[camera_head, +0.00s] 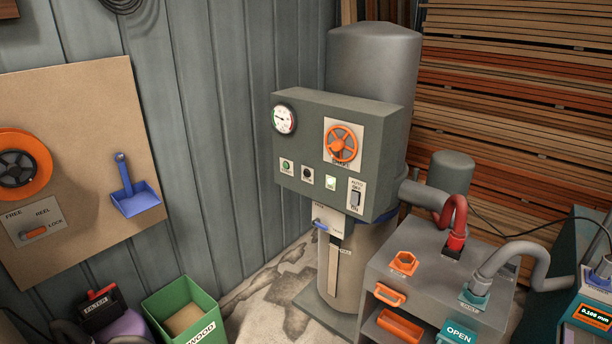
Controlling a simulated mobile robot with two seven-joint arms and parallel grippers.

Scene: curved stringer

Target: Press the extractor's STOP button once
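The extractor (372,60) stands against the corner as a grey cylinder, with a grey-green control box (320,112) on its front. The box carries a green button (287,165) on a pale plate at the left and a black button (307,175) on a pale plate to its right. The labels under both buttons are too small to read surely, so I cannot tell which one is STOP. A lit pale-green lamp (331,183) is right of them. Neither of my grippers is in view.
The box also has a gauge (284,119), an orange handwheel (342,144) and a selector switch (355,196). A grey cabinet (420,262) with orange handles and hoses stands front right. A green bin (186,312) sits front left. Some bare floor shows between bin and extractor.

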